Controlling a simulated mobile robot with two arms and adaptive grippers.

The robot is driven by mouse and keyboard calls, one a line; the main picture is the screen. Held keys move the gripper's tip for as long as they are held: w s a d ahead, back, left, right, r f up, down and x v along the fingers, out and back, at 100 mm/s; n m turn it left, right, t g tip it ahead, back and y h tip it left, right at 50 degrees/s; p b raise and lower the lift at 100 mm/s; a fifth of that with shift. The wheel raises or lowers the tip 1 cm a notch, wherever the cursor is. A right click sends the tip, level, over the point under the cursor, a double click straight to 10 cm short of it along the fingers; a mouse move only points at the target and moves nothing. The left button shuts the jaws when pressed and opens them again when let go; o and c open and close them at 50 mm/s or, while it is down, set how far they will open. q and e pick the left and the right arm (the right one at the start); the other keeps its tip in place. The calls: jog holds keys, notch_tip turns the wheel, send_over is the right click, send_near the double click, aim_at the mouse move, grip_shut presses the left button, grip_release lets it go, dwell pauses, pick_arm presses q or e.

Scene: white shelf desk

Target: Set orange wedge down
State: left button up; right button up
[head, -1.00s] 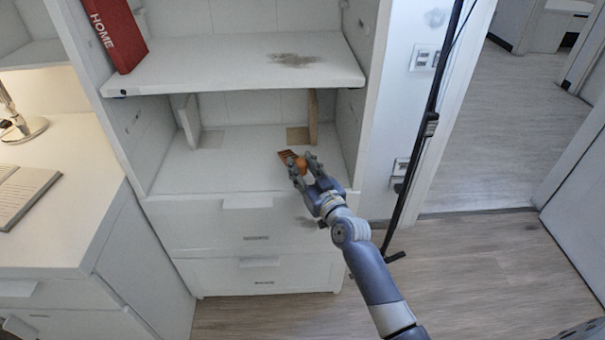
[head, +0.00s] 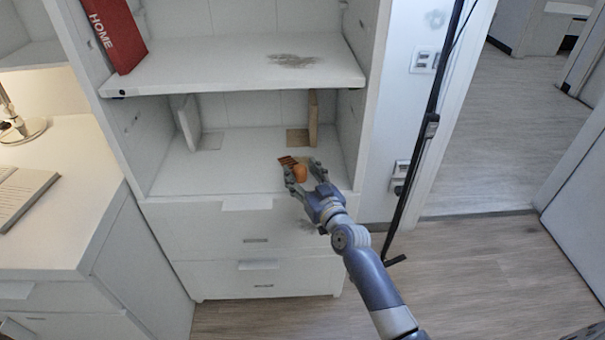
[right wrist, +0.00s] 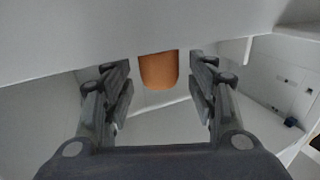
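The orange wedge (head: 300,173) is at the front of the open lower shelf (head: 215,178), between the fingers of my right gripper (head: 303,172). In the right wrist view, the orange wedge (right wrist: 158,70) shows with a visible gap on each side to the fingers of the right gripper (right wrist: 160,82). The right gripper is open around it. I cannot tell whether the wedge's underside rests on the shelf. My left gripper is not in view.
A flat brown, dark-striped piece (head: 287,160) lies just behind the wedge. An upright wooden board (head: 313,117) stands at the back right and a white panel (head: 188,122) at the left. The upper shelf (head: 230,72) overhangs. The shelf's left part is clear.

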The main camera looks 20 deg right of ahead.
jog(key=shift+s, duration=0.3)
jog(key=s+d+p, duration=0.1)
jog(key=s+p, duration=0.1)
jog(key=s, duration=0.9)
jog(key=s+a+f+g, duration=0.1)
jog(key=s+f+g, duration=0.25)
jog(key=f, duration=0.45)
jog(key=s+a+f+n+g, duration=0.1)
jog(key=s+a+f+g, duration=0.15)
jog(key=s+f, duration=0.4)
jog(key=s+a+f+g, duration=0.1)
jog(key=s+f+g, duration=0.2)
jog(key=f, duration=0.7)
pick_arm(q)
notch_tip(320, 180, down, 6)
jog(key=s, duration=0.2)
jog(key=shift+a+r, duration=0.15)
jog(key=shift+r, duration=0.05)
pick_arm(e)
jog(key=s+d+f+g, duration=0.1)
jog(key=s+f+g, duration=0.2)
jog(key=s+f, duration=0.2)
jog(key=s+d+f+g+h, duration=0.1)
jog(key=s+f+g, duration=0.2)
jog(key=s, duration=0.9)
notch_tip(320, 180, down, 3)
jog(key=shift+r+g+h, duration=0.1)
jog(key=shift+g+h, duration=0.2)
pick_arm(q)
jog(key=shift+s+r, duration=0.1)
